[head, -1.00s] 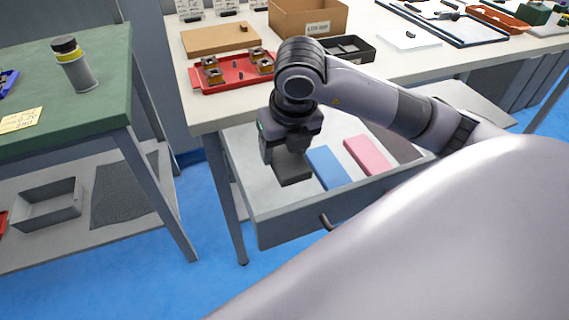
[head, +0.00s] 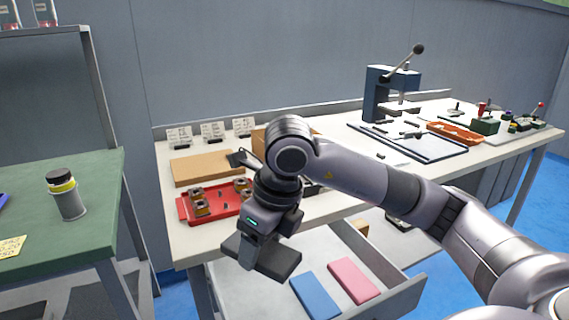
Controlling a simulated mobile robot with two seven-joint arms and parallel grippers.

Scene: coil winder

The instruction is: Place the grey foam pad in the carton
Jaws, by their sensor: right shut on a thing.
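My right gripper (head: 251,257) is shut on the dark grey foam pad (head: 275,260). It holds the pad, slightly tilted, above the open drawer and in front of the table's front edge. The brown carton (head: 258,139) stands on the table behind my right arm. The arm hides most of it, so its inside cannot be seen. My left gripper is not in view.
A blue pad (head: 315,296) and a pink pad (head: 354,280) lie in the open drawer (head: 405,292). A red tray (head: 185,207) with several parts and a flat brown board (head: 203,168) are on the table, left of the arm. A press (head: 377,95) stands farther right.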

